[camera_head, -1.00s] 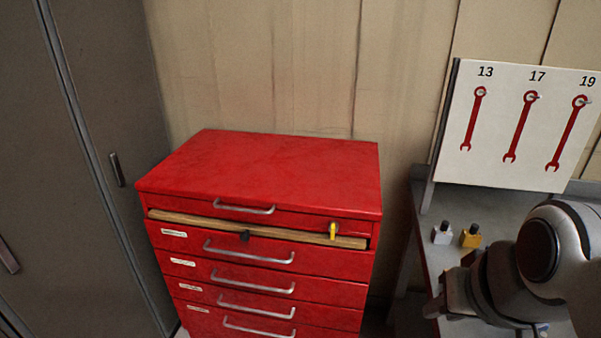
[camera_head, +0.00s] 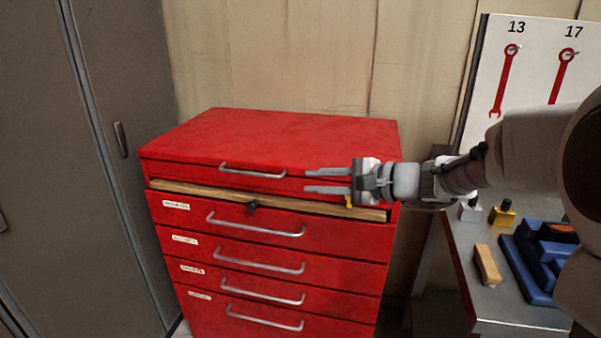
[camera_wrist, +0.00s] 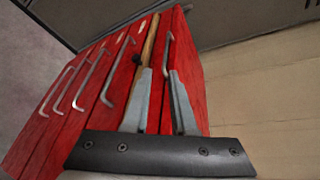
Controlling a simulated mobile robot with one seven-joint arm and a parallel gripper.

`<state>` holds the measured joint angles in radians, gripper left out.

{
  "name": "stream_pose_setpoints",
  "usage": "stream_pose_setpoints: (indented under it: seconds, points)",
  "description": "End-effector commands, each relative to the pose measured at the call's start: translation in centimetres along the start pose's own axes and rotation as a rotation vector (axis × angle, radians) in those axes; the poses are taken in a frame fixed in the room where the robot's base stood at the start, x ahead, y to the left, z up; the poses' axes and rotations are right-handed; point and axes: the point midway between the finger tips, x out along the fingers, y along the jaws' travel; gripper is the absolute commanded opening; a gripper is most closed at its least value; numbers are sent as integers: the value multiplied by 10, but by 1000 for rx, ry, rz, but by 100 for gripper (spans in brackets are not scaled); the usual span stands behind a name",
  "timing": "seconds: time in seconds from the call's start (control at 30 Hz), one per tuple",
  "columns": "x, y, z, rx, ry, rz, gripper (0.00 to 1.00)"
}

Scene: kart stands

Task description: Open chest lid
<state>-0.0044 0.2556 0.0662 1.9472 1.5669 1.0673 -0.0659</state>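The red tool chest (camera_head: 270,235) stands against the wall with its lid (camera_head: 275,138) down. A silver lid handle (camera_head: 252,171) is on the lid's front edge; it also shows in the wrist view (camera_wrist: 168,52). My gripper (camera_head: 307,180) is at the right of the chest's front, fingers pointing left toward the handle. Its fingers are apart, one above the other, with nothing between them.
A black knob (camera_head: 251,209) sits at the wooden strip under the lid. Several drawer handles (camera_head: 256,226) stick out below. A grey cabinet (camera_head: 95,130) stands left. At right, a workbench (camera_head: 500,305) holds small bottles (camera_head: 501,214), a blue tray (camera_head: 535,275) and a tan block (camera_head: 487,265).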

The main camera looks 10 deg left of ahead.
Motion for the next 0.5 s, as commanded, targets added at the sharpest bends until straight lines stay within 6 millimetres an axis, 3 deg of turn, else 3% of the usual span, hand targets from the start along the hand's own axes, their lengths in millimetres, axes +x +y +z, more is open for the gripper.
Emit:
stream_pose_setpoints:
  seconds: [0.1,0.27,0.5]
  points:
    - [10,-2,-15,46,-8,-50,25]
    - [20,-5,-18,59,-11,-66,25]
    - [64,-6,-17,58,-13,-63,25]
